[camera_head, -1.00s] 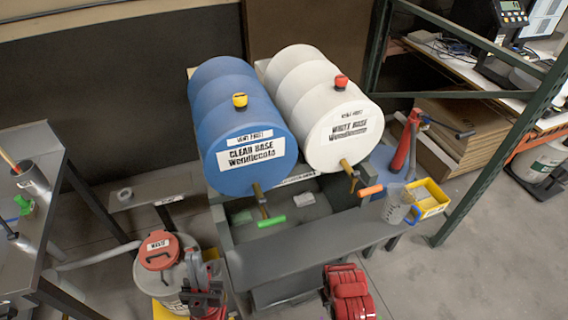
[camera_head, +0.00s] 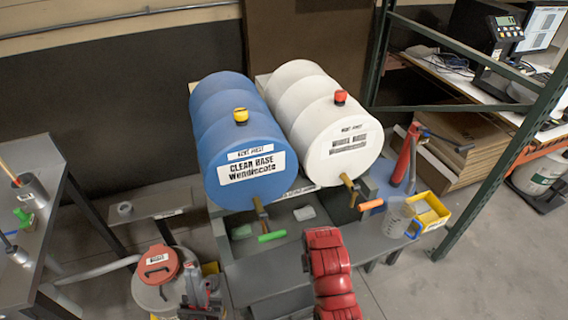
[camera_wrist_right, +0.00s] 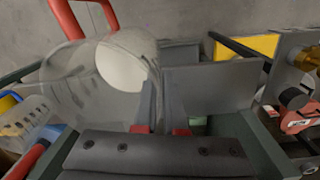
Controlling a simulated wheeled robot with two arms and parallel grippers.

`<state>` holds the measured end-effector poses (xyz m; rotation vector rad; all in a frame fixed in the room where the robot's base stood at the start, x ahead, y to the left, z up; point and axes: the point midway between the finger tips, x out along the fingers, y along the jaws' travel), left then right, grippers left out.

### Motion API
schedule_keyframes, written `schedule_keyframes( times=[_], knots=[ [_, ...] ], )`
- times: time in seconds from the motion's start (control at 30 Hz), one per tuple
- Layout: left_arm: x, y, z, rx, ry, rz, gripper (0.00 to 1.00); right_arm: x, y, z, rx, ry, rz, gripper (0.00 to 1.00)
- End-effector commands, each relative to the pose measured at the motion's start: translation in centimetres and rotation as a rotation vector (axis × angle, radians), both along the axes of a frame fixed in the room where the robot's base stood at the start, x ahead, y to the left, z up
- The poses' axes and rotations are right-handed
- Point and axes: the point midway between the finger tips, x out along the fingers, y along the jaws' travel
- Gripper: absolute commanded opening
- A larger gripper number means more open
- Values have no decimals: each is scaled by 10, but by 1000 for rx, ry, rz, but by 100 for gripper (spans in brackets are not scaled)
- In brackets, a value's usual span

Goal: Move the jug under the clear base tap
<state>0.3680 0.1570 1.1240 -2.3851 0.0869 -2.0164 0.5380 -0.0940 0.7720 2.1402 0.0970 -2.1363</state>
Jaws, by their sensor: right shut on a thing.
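The clear base tap (camera_head: 261,214), brass with a green handle, hangs from the blue drum (camera_head: 240,140). In the right wrist view my right gripper (camera_wrist_right: 162,108) is shut against a large clear jug (camera_wrist_right: 100,75). A round white patch shows in or through the jug, and a red loop is beside it. In the head view this jug is hidden behind my red right arm (camera_head: 327,265), in front of the two taps. My left gripper (camera_head: 197,287) is low at the left, by the waste can; its jaw opening is unclear.
A clear graduated jug with a blue handle (camera_head: 397,215) stands at the bench's right end by a yellow bin (camera_head: 430,213). The white drum (camera_head: 335,140) has a tap with an orange handle (camera_head: 370,204). A red-lidded waste can (camera_head: 158,268) stands at lower left.

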Motion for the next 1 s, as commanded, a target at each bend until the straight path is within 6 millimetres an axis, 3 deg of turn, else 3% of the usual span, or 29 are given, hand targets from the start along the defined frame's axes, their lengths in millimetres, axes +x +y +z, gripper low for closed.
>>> schedule_keyframes(
  times=[0.03, 0.2, 0.5, 0.73, 1.0],
  knots=[
    [0, 0, 0, 0, 0, 0, 0, 18, 5, 13, 1, -7, -9, 0],
    [0, 0, 0, 0, 0, 0, 0, 66, 18, 51, 1, -7, -30, 0],
    [0, 0, 0, 0, 0, 0, 0, 132, 26, 134, -3, -6, -33, 0],
    [0, 0, 0, 0, 0, 0, 0, 160, 20, 193, -6, -5, -23, 0],
    [0, 0, 0, 0, 0, 0, 0, 172, 6, 244, -6, -4, -24, 0]
  ],
)
